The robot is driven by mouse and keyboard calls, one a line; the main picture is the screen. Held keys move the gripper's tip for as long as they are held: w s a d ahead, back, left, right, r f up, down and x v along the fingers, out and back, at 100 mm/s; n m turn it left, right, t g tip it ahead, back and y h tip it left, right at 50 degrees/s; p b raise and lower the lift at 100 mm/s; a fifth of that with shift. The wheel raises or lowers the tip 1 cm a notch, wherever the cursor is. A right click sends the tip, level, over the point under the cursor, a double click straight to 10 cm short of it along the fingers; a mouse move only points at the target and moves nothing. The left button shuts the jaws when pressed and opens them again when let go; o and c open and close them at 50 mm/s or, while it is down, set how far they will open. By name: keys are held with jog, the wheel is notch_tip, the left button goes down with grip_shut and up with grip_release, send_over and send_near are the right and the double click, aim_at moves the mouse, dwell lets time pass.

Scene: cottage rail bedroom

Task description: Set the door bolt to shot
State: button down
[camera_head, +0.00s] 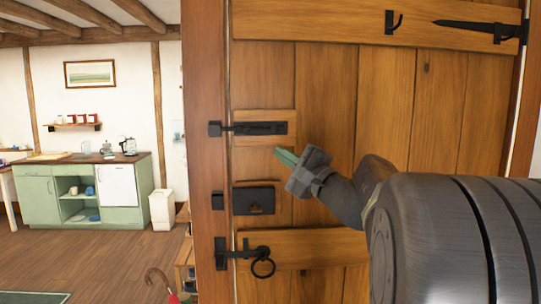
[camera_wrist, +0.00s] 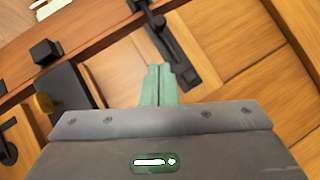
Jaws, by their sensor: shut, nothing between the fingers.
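The black door bolt (camera_head: 260,129) is mounted on a wooden block on the plank door. In the wrist view the bolt (camera_wrist: 176,48) runs from top centre down to the right, just beyond my fingertips. My gripper (camera_head: 278,152) has green fingers, shut together and empty. It is just below and right of the bolt in the head view. The fingertips (camera_wrist: 158,70) seem apart from the bolt, though the gap is hard to judge.
A black lock box (camera_head: 254,200) and a ring-handled latch (camera_head: 262,262) sit lower on the door. A hook (camera_head: 392,22) and a strap hinge (camera_head: 480,27) are above.

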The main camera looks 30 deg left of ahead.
jog(key=v, duration=0.4)
jog(key=shift+s+d+f+b, duration=0.1)
jog(key=shift+d+f+b, duration=0.05)
jog(key=shift+d+b, duration=0.25)
jog(key=shift+a, duration=0.1)
jog(key=p, duration=0.5)
send_near(244, 130)
jog(key=w+a, duration=0.3)
jog(key=w, duration=0.1)
jog(key=p, duration=0.2)
jog(key=w+d+r+p, duration=0.1)
jog(key=p, duration=0.1)
jog(key=shift+w+d+r, duration=0.15)
jog(key=shift+w+d, duration=0.1)
jog(key=shift+w, duration=0.1)
